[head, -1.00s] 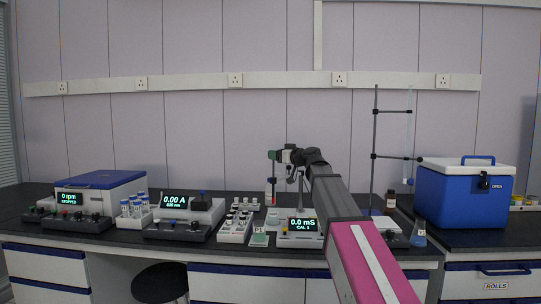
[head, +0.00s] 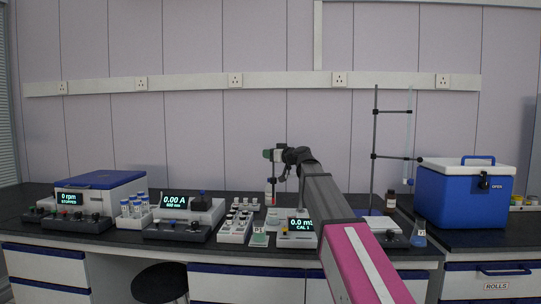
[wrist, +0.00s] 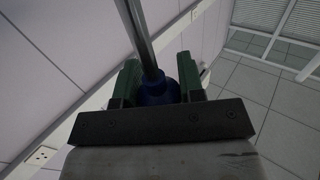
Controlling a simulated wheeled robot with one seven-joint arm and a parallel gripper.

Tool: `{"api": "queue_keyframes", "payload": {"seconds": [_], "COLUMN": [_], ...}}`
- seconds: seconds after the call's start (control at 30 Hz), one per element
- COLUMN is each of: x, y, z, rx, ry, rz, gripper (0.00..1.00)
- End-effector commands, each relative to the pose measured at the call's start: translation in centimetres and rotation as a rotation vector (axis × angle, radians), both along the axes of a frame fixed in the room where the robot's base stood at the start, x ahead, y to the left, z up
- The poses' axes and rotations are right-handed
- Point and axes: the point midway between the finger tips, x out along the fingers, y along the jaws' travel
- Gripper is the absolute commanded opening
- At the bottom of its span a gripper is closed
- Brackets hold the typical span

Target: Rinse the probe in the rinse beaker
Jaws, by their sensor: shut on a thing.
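My gripper (head: 270,155) is raised above the bench near the middle of the head view. In the wrist view its green fingers (wrist: 156,85) are shut around a dark blue probe body (wrist: 158,92). A grey metal rod or shaft (wrist: 136,32) runs up from beside it toward the picture's top. The conductivity meter (head: 301,224) stands below and right of the gripper, its display partly covered by my arm. A small clear vessel (head: 259,237) stands left of the meter. I cannot tell whether it is the rinse beaker.
A white rack of small bottles (head: 234,230) stands left of the meter. The photometer (head: 192,211), blue-lidded centrifuge (head: 98,188) and tube rack (head: 133,220) are further left. A stand (head: 375,145), brown bottle (head: 390,201) and blue cooler (head: 463,193) are at right.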

Motion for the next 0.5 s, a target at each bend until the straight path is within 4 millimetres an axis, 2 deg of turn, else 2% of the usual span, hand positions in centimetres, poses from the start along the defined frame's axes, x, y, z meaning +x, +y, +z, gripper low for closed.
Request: {"api": "queue_keyframes", "payload": {"seconds": [0.13, 0.4, 0.5], "x": [-0.1, -0.1, -0.1], "y": [0.0, 0.0, 0.0], "z": [-1.5, -6.4, -7.5], "rx": [0.001, 0.001, 0.000], "ry": [0.003, 0.003, 0.001], "rz": [0.001, 0.000, 0.000], "gripper": [0.00, 0.00, 0.00]}}
